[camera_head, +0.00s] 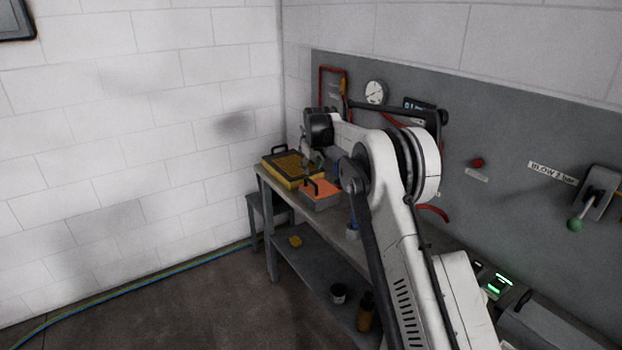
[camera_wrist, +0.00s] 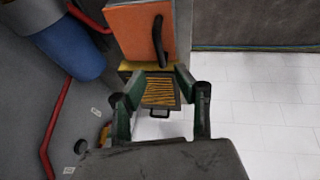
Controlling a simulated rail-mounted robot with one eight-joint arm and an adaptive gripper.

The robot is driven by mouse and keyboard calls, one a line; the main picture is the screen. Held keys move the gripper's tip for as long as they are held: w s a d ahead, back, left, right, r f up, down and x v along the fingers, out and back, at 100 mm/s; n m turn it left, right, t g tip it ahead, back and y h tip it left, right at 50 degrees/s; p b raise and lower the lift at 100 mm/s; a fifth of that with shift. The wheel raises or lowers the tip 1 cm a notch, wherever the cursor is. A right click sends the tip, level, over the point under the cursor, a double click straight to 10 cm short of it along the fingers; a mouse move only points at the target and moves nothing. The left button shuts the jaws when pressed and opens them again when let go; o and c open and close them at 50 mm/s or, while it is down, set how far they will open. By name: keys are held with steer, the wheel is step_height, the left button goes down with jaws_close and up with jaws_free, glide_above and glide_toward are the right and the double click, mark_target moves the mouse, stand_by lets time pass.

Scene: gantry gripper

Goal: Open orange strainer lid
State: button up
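The orange lid (camera_head: 327,191) lies flat, apparently closed, on a grey box (camera_head: 322,204) on the workbench. Its black handle (camera_head: 309,185) stands up along the left side. In the wrist view the orange lid (camera_wrist: 138,34) fills the top middle, with the black handle (camera_wrist: 158,42) on its right side. My gripper (camera_wrist: 160,76) is open, its green-grey fingers apart with nothing held. In the head view my gripper (camera_head: 313,157) is small and partly hidden by the arm, near the back of the orange-lidded box. I cannot tell its exact height above the lid.
A yellow tray with a dark grate (camera_head: 290,166) stands beyond the box; its grate (camera_wrist: 160,91) shows between my fingers. A blue cylinder (camera_wrist: 66,46) and red pipe (camera_wrist: 52,125) are at the left in the wrist view. A grey panel (camera_head: 530,150) stands behind the bench.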

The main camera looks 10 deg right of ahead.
mark_target(311, 181)
steer(key=shift+p+x, duration=0.55)
steer(key=shift+x, duration=3.3)
jaws_close()
